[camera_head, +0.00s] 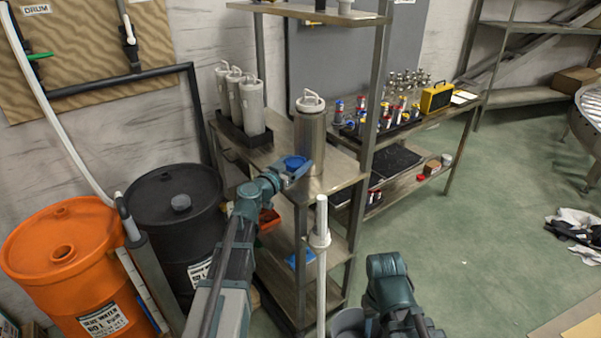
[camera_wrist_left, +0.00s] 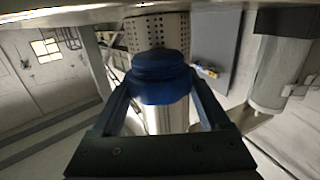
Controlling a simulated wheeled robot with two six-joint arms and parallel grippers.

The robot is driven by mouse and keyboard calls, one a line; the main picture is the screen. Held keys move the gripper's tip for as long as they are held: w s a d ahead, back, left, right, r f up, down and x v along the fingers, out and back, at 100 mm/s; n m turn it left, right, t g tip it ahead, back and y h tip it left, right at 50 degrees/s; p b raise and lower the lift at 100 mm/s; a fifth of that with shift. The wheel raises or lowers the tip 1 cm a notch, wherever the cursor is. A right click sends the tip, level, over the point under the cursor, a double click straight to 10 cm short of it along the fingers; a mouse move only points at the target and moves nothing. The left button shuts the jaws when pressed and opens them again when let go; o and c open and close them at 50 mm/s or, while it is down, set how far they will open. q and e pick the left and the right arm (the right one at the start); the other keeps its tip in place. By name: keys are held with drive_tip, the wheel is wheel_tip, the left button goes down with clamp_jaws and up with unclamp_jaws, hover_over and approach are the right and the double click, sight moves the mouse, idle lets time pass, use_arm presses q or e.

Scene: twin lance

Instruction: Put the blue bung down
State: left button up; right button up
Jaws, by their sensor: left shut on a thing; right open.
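The blue bung (camera_head: 296,162) is at the tip of my left gripper (camera_head: 291,170), over the front part of the shelf unit's upper deck (camera_head: 331,176). In the left wrist view the bung (camera_wrist_left: 160,76) sits between the two fingers of my left gripper (camera_wrist_left: 160,92), which is shut on it. I cannot tell whether the bung touches the deck. My right arm shows at the lower right of the head view, but its gripper fingers are not visible.
A steel canister (camera_head: 310,135) stands just right of the bung. Several grey cylinders (camera_head: 240,100) stand in a black tray at the back left. An orange drum (camera_head: 70,262) and a black drum (camera_head: 178,215) stand at left. The deck's front right is clear.

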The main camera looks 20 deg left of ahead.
use_arm(q)
drive_tip(key=shift+s+f, duration=0.1)
drive_tip(key=shift+f, duration=0.1)
wheel_tip(320, 180, down, 3)
drive_tip(key=b, duration=0.3)
drive_tip(key=shift+f+b, duration=0.15)
drive_tip(key=shift+b, duration=0.25)
drive_tip(key=o, duration=1.2)
